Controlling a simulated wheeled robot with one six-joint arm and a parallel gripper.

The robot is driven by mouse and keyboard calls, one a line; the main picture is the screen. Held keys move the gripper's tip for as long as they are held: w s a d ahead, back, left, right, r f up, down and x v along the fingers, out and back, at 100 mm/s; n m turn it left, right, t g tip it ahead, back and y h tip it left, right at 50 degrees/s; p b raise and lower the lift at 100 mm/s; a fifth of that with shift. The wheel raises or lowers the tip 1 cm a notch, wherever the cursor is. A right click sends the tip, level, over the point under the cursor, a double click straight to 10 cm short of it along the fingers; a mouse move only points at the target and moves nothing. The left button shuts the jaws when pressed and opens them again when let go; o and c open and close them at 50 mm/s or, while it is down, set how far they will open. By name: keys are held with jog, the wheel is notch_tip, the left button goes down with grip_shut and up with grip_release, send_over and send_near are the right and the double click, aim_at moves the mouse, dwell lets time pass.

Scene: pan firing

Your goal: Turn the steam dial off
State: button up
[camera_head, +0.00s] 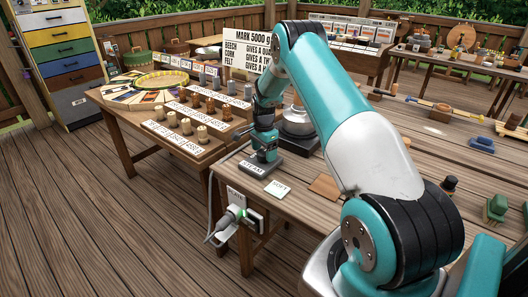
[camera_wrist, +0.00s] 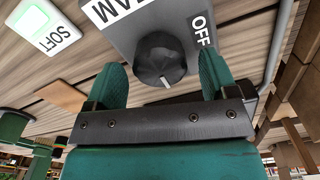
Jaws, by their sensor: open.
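The steam dial (camera_wrist: 160,58) is a dark round knob with a pale pointer mark on a grey box (camera_wrist: 120,38) in the wrist view. The box bears the labels "STEAM", partly cut off, and "OFF" (camera_wrist: 202,30). The pale mark sits at the knob's lower edge in the picture, away from the OFF label. My gripper (camera_wrist: 162,85) is open, with one green finger on each side of the dial; I cannot tell whether either touches it. In the head view my gripper (camera_head: 265,148) is over the steam box (camera_head: 262,167), and hides the dial.
A white "SOFT" switch with a green glow (camera_wrist: 45,36) and a brown pad (camera_head: 325,187) lie near the box on the table (camera_head: 310,218). A kettle-like pot (camera_head: 298,122) stands behind. A plugged socket (camera_head: 240,213) hangs at the table's front edge, with a cable.

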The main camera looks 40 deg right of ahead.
jog(key=shift+f, duration=0.8)
jog(key=c, duration=0.9)
